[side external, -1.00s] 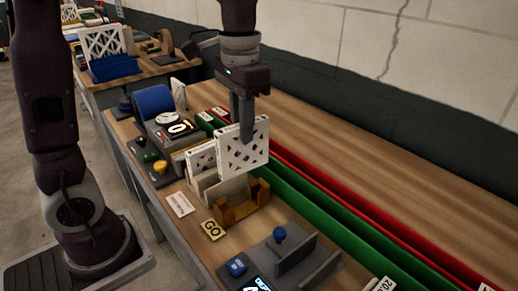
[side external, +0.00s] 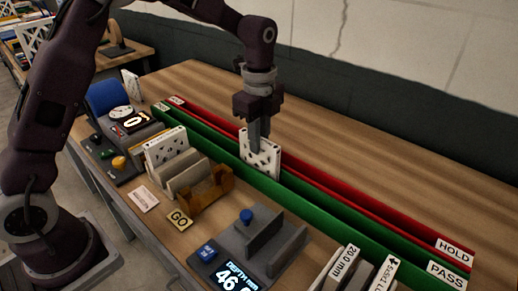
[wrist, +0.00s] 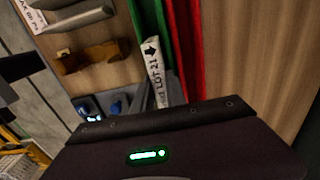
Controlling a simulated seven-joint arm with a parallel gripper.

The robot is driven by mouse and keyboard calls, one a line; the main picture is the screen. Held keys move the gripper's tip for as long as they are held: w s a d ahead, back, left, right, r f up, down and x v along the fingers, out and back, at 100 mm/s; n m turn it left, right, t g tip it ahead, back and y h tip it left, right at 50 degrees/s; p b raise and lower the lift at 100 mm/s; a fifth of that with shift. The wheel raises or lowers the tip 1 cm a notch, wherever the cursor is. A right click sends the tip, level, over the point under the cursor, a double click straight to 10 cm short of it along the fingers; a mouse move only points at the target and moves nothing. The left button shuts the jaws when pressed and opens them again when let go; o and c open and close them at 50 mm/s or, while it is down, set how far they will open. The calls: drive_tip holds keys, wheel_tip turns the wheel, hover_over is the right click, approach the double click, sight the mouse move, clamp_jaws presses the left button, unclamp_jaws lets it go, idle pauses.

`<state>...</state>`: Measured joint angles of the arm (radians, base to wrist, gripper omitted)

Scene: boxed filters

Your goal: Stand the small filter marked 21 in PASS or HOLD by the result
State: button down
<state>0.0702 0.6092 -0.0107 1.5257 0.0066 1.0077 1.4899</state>
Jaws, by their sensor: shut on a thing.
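A white lattice filter (side external: 262,155) is held upright by my gripper (side external: 259,146), which is shut on it. In the wrist view its top edge (wrist: 155,72) reads LOT 21 with an arrow. The filter is at the green channel marked PASS (side external: 446,276), its lower edge hidden behind the green near wall (side external: 320,212). I cannot tell whether it touches the channel floor. The red channel wall (side external: 350,206), marked HOLD (side external: 455,250), runs just behind it.
Other white filters (side external: 166,147) stand in a rack at left, beside a brown holder (side external: 208,190). A grey gauge with a blue knob (side external: 246,215) shows DEPTH mm and 46 (side external: 238,277), partly cut off. Labelled blocks (side external: 343,262) stand at front right. The table behind the channels is clear.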

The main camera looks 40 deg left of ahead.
drive_tip(key=shift+f, duration=0.9)
drive_tip(key=c, duration=1.3)
unclamp_jaws()
drive_tip(key=shift+f, duration=0.15)
drive_tip(key=shift+c, duration=0.2)
wheel_tip(320, 180, up, 12)
drive_tip(key=shift+r, duration=0.2)
